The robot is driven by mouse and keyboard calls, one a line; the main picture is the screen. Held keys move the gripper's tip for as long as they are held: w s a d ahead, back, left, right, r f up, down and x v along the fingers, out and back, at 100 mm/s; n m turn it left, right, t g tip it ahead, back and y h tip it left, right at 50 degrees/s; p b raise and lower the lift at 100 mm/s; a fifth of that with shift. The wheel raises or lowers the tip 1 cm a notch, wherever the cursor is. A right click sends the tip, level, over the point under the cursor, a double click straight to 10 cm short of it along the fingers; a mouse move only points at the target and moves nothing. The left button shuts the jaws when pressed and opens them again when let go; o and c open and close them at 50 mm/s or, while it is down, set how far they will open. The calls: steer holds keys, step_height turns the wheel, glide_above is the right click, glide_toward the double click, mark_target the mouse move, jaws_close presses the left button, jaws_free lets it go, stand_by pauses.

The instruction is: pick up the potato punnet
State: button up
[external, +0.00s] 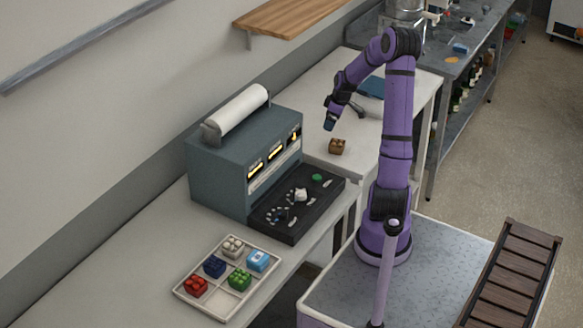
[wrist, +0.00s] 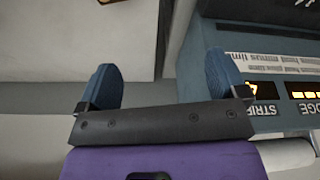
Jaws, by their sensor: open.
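A small brown punnet (external: 337,146) with lumpy brown contents stands on the white table, to the right of the teal machine; it looks like the potato punnet. My gripper (external: 330,124) hangs above and slightly left of it in the external view, apart from it. In the wrist view my gripper (wrist: 162,80) shows two blue fingers spread wide, with nothing between them. A sliver of something brown shows at the top edge of the wrist view, too small to identify.
The teal machine (external: 215,165) with a paper roll and black panel (external: 270,228) stands left of the punnet. A divided white tray (external: 217,312) holds red, blue, green and white punnets and a blue-white item. A dark blue item (external: 371,86) lies farther back.

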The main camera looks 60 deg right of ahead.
steer(key=t, duration=0.1)
glide_toward(338, 142)
steer(key=x, duration=0.6)
steer(key=shift+s+d, duration=0.15)
steer(key=shift+d, duration=0.2)
steer(key=shift+a+x, duration=0.15)
steer(key=shift+x, duration=1.2)
steer(key=shift+a+x, duration=0.15)
steer(key=shift+x, duration=1.2)
steer(key=shift+y, duration=0.3)
steer(key=c, duration=1.1)
